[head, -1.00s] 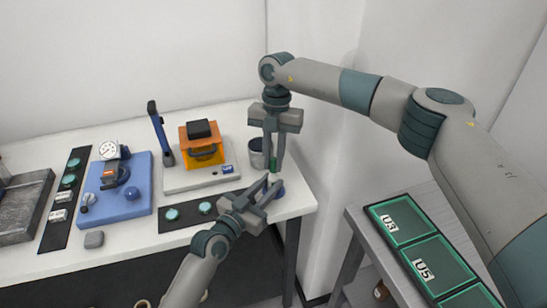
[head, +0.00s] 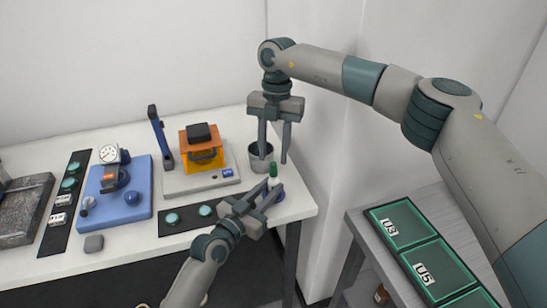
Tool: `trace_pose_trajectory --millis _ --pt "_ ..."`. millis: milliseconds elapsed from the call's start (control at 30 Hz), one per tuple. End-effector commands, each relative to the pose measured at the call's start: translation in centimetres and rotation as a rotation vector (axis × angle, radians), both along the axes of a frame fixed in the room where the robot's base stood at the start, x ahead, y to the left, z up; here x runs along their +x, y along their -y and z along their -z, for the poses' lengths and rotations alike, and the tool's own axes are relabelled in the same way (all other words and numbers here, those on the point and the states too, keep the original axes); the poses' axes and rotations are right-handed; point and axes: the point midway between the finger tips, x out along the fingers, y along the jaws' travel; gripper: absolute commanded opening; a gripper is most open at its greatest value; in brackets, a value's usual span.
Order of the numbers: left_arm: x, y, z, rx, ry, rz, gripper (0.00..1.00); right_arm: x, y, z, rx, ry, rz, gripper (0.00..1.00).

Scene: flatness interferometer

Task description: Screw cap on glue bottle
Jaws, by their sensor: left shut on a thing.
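The glue bottle (head: 273,182) stands near the right end of the white table, and only a little of its pale upper body shows between the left gripper's fingers. The green cap (head: 273,169) sits upright on top of it; how tightly it is seated cannot be told. My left gripper (head: 274,189) is shut on the bottle from the front left and hides much of it. My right gripper (head: 273,158) points down just above the cap, its fingers spread apart and empty.
An orange device on a pale base (head: 200,180) and a blue plate (head: 112,205) with a dial gauge (head: 108,152) stand to the left. A green-panelled tray (head: 405,223) lies on the grey bench at right.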

Motion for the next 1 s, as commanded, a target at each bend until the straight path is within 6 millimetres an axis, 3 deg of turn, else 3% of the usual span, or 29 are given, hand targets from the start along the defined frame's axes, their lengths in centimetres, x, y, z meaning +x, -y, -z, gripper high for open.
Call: trace_pose_trajectory --millis 567,767,1000 --pt "0.00 0.00 0.02 0.000 0.000 0.000 0.00 -0.01 0.00 -0.19 0.009 0.006 -0.068 0.33" --pt "0.00 0.00 0.02 0.000 0.000 0.000 0.00 -0.01 0.00 -0.36 0.033 0.021 -0.255 0.33" --pt "0.00 0.00 0.02 0.000 0.000 0.000 0.00 -0.03 -0.02 -0.65 0.072 0.047 -0.604 0.33"
